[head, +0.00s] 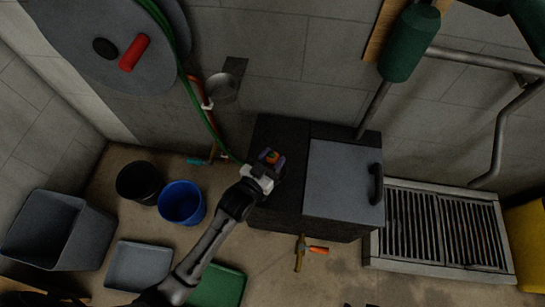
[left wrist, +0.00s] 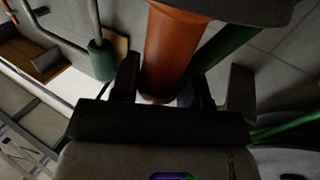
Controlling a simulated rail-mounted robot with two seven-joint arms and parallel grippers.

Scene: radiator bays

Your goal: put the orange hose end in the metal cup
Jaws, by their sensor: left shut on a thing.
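My left gripper (head: 268,162) is shut on the orange hose end (left wrist: 172,50), which stands between the two fingers in the left wrist view. In the head view only a small orange patch of it shows at the gripper, over the left part of the dark cabinet. The green hose (head: 196,103) runs from the wall reel down to the gripper. The metal cup (head: 222,88) is a grey round holder on a dark wall plate, up and left of my gripper and apart from it. My right gripper is not in view.
The dark cabinet (head: 343,180) with a grey lid lies under and right of the gripper. An orange pipe-like part (head: 199,90) is just left of the cup. Black (head: 139,182) and blue (head: 181,203) buckets stand on the floor. A floor grate (head: 440,228) is at right.

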